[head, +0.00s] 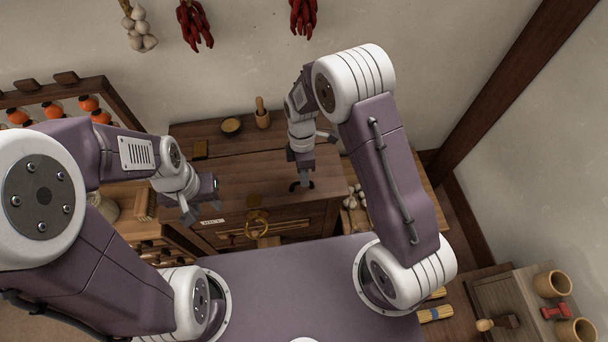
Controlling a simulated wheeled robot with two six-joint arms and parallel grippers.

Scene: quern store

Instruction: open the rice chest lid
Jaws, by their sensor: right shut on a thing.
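The rice chest (325,218) is a dark wooden chest against the back wall, in the middle of the head view. Its front lid panel (252,183) looks flat and closed. A small black handle (294,186) sits toward the lid's right front. My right gripper (304,183) points down at this handle and is shut on it; the fingers partly hide it. My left gripper (203,211) is near the chest's front left edge, fingers apart and empty. A round brass fitting (257,222) is on the chest's front.
Garlic (356,197) lies at right. Cups (552,284) stand at lower right.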

